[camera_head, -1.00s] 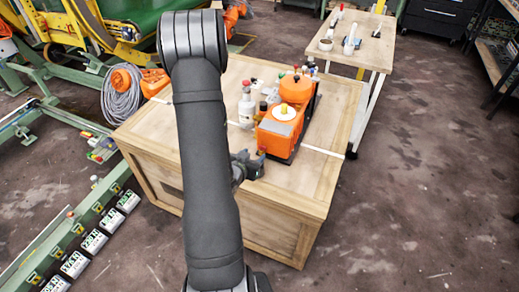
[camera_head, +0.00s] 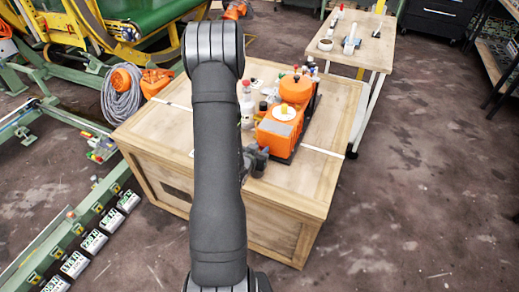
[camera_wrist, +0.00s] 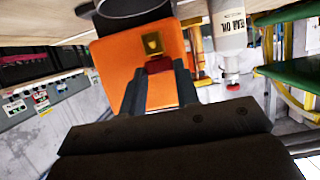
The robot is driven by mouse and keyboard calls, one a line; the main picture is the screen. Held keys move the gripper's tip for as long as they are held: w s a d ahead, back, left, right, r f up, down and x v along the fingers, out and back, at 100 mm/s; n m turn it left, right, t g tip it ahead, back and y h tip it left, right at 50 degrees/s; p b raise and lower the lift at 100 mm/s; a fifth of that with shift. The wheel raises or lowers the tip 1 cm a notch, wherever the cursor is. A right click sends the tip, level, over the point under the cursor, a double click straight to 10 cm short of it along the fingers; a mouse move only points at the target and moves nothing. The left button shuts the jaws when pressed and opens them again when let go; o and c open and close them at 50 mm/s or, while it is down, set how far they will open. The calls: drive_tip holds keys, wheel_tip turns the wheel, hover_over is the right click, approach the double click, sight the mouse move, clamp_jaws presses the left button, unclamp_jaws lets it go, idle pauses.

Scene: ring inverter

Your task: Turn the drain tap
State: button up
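The orange machine (camera_head: 280,130) stands on the wooden crate and fills the upper middle of the wrist view as an orange face (camera_wrist: 120,60). The drain tap shows there as a small red handle (camera_wrist: 158,65) just below a brass-coloured fitting (camera_wrist: 153,44). My gripper (camera_wrist: 160,72) has one dark finger on each side of the red handle. The fingertips look to be against it, shut on it. In the head view my gripper (camera_head: 256,160) is at the machine's near left corner. The tap is hidden there behind the gripper.
The wooden crate (camera_head: 323,183) bears several bottles left of and behind the machine. An oil bottle (camera_wrist: 228,25) is close right of the machine in the wrist view. A small wooden table (camera_head: 372,54) stands at the back right. The crate's right side is mostly clear.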

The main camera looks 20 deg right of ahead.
drive_tip(key=shift+s+d+n+t+y, duration=0.1)
drive_tip(key=shift+d+n+t+y, duration=0.05)
drive_tip(key=shift+n+t+y, duration=0.35)
drive_tip(key=shift+s+d+n+t+y, duration=0.15)
drive_tip(key=shift+n+t+y, duration=0.15)
drive_tip(key=shift+n+y, duration=0.25)
drive_tip(key=shift+d+n+t+y, duration=0.25)
drive_tip(key=shift+n+t+y, duration=0.55)
drive_tip(key=shift+n+y, duration=0.75)
drive_tip(key=o, duration=1)
